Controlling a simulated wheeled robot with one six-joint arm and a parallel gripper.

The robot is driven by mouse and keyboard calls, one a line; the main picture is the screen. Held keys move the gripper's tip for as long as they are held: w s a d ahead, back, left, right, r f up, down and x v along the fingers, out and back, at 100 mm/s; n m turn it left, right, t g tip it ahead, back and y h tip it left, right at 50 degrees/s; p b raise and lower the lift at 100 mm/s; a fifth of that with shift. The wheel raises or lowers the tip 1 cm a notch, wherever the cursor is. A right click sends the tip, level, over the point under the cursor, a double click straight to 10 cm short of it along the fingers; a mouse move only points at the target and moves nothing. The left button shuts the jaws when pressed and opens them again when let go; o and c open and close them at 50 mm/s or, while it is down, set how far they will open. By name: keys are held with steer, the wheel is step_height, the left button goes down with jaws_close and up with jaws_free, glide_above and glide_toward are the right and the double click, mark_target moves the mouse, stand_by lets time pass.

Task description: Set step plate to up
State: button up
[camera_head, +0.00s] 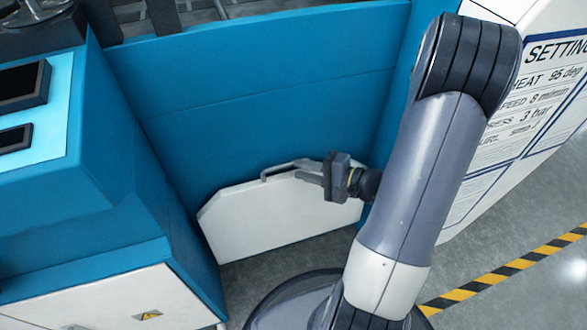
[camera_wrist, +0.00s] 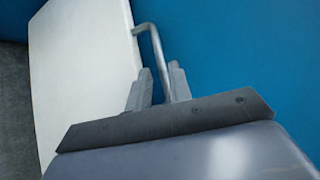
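The step plate (camera_head: 265,219) is a white panel with cut corners. It stands steeply upright, low against the blue machine front. It also shows at the left in the wrist view (camera_wrist: 85,75). A grey bar handle (camera_head: 280,170) runs along its top edge; in the wrist view the handle (camera_wrist: 151,42) reaches down between my fingers. My gripper (camera_head: 310,172) is at the handle's right part. In the wrist view its two fingers (camera_wrist: 160,85) sit close on either side of the bar and look shut on it. The exact contact is partly hidden by the fingers.
The blue machine front (camera_head: 270,100) rises behind the plate. A blue cabinet with a white lower panel (camera_head: 120,300) stands close at the left. A white settings board (camera_head: 500,130) is at the right. Grey floor with a yellow-black stripe (camera_head: 500,272) lies at lower right.

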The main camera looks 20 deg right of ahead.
steer(key=shift+x, duration=1.65)
jaws_close()
